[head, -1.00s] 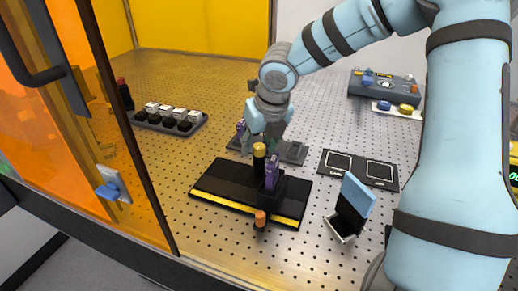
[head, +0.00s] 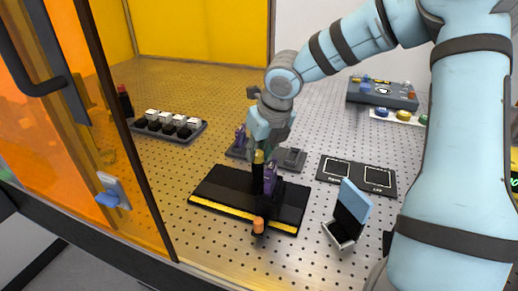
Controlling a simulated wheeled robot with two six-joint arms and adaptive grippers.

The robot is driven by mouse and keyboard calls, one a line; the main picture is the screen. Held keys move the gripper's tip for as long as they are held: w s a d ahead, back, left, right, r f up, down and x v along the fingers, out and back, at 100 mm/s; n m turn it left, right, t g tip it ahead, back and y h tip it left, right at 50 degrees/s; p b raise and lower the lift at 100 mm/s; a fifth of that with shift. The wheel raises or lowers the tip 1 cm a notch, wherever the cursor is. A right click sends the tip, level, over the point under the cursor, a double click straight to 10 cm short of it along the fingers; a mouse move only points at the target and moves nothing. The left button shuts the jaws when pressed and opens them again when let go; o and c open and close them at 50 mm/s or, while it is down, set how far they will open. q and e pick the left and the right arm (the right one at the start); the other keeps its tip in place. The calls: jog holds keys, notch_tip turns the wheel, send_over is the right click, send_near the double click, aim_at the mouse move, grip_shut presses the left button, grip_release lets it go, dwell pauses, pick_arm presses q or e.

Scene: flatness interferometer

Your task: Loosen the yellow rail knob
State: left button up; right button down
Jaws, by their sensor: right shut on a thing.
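The yellow rail knob (head: 259,157) tops a dark upright post on the black rail base (head: 222,188), which has a yellow strip along its front edge. A purple part (head: 270,174) stands just right of the post. An orange knob (head: 258,226) sits at the front of the base. My right gripper (head: 262,153) reaches down from above and is shut on the yellow rail knob; its fingers partly cover the knob's top. My left gripper is out of view.
A tray of black-and-white pieces (head: 168,126) lies at the left. A dark plate with two outlined squares (head: 357,175) and an open blue-lidded case (head: 352,205) are at the right. A grey control box (head: 383,94) stands behind.

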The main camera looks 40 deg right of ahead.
jog(key=shift+r+n+y+p, duration=0.15)
jog(key=shift+n+y+p, duration=0.35)
jog(key=shift+n, duration=0.7)
jog(key=n+y+p, duration=0.1)
jog(key=n+p, duration=0.1)
jog(key=n, duration=0.1)
jog(key=shift+d+n+p, duration=0.15)
jog(key=shift+n+p, duration=0.15)
jog(key=shift+p, duration=0.05)
jog(key=n+y+p, duration=0.1)
jog(key=n, duration=0.1)
jog(key=shift+w+d+n+g, duration=0.1)
jog(key=shift+n+g, duration=0.2)
jog(key=shift+g, duration=0.1)
jog(key=n, duration=0.1)
jog(key=n+y, duration=0.1)
jog(key=shift+w+f+n+g, duration=0.1)
jog(key=shift+f+n+g, duration=0.2)
jog(key=shift+n, duration=0.1)
jog(key=shift+n+g+y+b, duration=0.4)
jog(key=shift+n+b, duration=0.45)
jog(key=shift+n, duration=0.35)
jog(key=shift+r+n+g+b, duration=0.1)
jog(key=shift+n+g+b, duration=0.35)
jog(key=shift+n, duration=0.65)
